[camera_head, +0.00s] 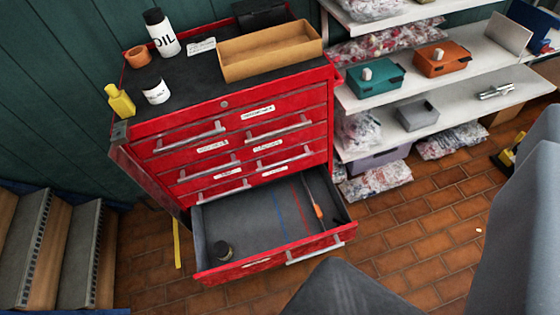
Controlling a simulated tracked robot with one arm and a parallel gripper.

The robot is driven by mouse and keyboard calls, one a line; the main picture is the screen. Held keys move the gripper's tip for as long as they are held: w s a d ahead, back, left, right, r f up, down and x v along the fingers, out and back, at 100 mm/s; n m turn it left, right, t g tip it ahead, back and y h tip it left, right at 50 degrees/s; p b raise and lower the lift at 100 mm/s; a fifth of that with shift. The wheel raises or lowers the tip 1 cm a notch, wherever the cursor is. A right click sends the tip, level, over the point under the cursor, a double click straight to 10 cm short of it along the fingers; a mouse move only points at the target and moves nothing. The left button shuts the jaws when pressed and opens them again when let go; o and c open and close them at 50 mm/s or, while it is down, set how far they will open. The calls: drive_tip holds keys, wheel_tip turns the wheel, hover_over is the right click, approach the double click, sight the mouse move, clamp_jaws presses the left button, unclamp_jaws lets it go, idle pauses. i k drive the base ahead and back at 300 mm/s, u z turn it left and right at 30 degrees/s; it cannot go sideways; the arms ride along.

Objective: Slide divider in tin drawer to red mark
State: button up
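The bottom drawer (254,221) of a red tool chest is pulled open. Its grey floor bears a thin red mark (300,209) right of the middle and a blue line (280,216) to the left of it. A tool with an orange handle (318,211) lies right of the red mark, with a dark thin strip running back from it. I cannot make out a divider for certain; I cannot tell whether this strip is one. A small dark round object (223,251) sits at the drawer's front left. Large grey parts of mine fill the lower right; no gripper fingertips show.
The chest top holds an oil bottle (161,32), a yellow bottle (120,101), a white jar (155,91) and an open cardboard box (270,52). Shelves (440,101) with bins and bags stand at right. Steps (50,248) stand at left. Brick floor (400,222) is clear right of the drawer.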

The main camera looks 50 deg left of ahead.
sight(318, 214)
drive_tip(key=u, duration=0.3)
drive_tip(key=k, duration=1)
drive_tip(key=u, duration=0.45)
drive_tip(key=i, duration=0.5)
drive_tip(key=u, duration=0.05)
